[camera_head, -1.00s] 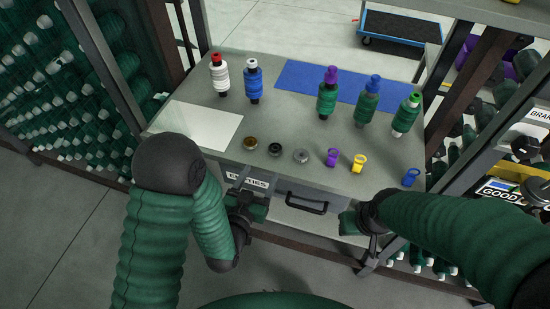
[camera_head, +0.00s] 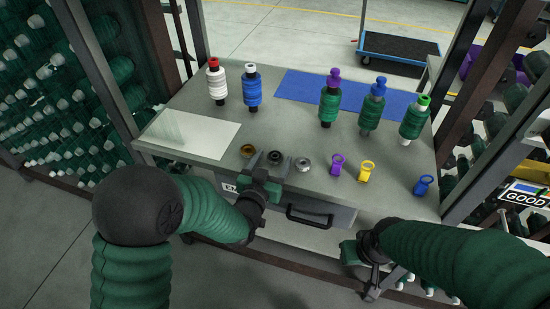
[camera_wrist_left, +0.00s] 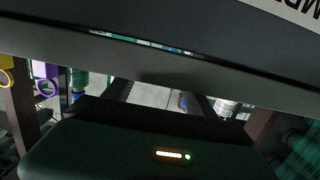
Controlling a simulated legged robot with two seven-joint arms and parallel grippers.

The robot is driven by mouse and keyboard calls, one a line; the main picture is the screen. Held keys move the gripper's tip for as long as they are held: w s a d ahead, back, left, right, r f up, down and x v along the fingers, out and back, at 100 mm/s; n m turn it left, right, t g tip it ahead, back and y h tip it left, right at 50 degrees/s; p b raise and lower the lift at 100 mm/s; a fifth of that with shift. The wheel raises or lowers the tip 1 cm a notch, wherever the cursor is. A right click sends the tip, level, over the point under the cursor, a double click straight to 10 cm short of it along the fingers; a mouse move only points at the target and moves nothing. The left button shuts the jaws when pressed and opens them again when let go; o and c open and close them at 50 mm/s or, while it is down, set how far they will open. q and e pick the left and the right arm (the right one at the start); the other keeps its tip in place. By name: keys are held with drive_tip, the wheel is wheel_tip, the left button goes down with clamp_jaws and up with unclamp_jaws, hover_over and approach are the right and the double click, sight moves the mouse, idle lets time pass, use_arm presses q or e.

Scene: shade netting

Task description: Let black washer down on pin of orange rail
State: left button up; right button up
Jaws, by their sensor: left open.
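The black washer (camera_head: 274,157) lies on the grey table in the head view, between a brass-coloured one and a silver one. My left gripper (camera_head: 269,165) is open at the table's front edge, its fingers pointing at the black washer, one on each side in the picture. Whether they touch it I cannot tell. The left wrist view shows the parted fingers (camera_wrist_left: 160,96), with no washer recognisable. My right gripper (camera_head: 362,252) hangs in front of the table on the right; its fingers are unclear. I cannot make out an orange rail or its pin.
The brass-coloured washer (camera_head: 248,150) and silver washer (camera_head: 303,164) lie close on either side. Purple (camera_head: 337,167), yellow (camera_head: 366,172) and blue (camera_head: 423,186) ringed pieces lie to the right. Several thread spools stand behind. A drawer (camera_head: 318,212) with a black handle sits below the tabletop.

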use_arm(q)
clamp_jaws()
idle(0.3)
drive_tip(key=shift+r, duration=0.15)
